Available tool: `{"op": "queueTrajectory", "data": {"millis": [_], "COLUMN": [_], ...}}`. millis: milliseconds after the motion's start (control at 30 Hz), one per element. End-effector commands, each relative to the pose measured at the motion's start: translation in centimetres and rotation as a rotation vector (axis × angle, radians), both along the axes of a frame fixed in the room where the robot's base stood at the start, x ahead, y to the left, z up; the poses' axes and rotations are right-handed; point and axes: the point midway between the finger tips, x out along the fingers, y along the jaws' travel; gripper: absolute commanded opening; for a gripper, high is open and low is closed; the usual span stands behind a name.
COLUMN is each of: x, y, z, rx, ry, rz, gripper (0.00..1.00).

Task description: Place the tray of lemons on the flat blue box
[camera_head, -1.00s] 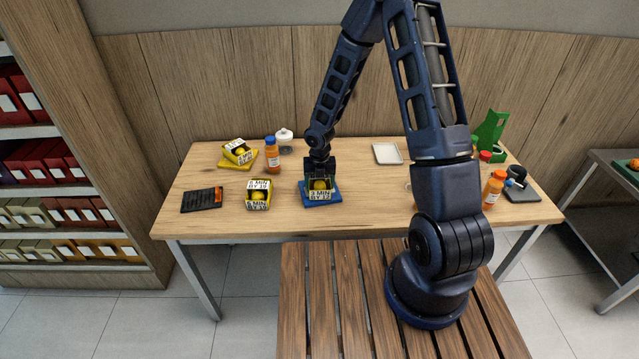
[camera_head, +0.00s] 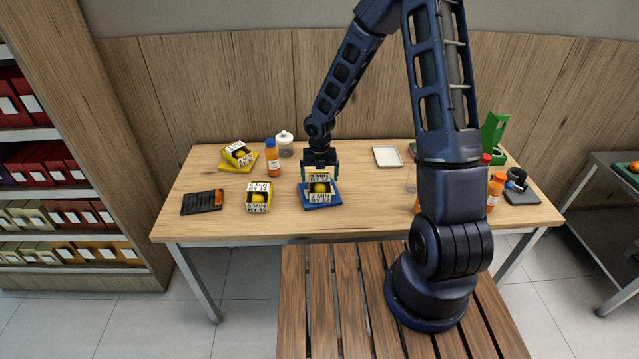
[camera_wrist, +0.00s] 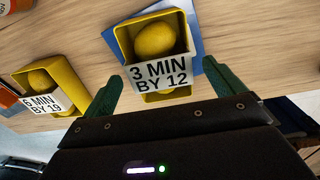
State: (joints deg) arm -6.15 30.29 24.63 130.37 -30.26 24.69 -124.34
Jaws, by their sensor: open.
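A yellow tray of lemons (camera_head: 319,195), labelled "3 MIN BY 12", rests on the flat blue box (camera_head: 334,204) near the table's middle. The tray also shows in the wrist view (camera_wrist: 158,72), with a lemon inside and the blue box (camera_wrist: 188,14) beneath it. My gripper (camera_head: 319,174) is open just behind and above the tray. In the wrist view its green fingers (camera_wrist: 166,80) are spread apart, on either side of the tray's labelled end, and hold nothing.
Another lemon tray (camera_head: 258,198) stands left of the blue box. A third (camera_head: 240,153) sits on a yellow flat box at the back left. A blue-capped orange bottle (camera_head: 272,158) and white-lidded jar (camera_head: 285,143) stand behind. A pale tray (camera_head: 388,156) lies right.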

Motion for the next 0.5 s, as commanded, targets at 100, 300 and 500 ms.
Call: {"op": "queueTrajectory", "data": {"millis": [100,300,500], "x": [0.1,0.1,0.0], "y": [0.0,0.0,0.0], "z": [2.1,5.0,6.7], "rx": [0.002,0.001,0.001], "ry": [-0.003,-0.003,-0.002], "rz": [-0.002,-0.001,0.0], "gripper": [0.94,0.94,0.94]}}
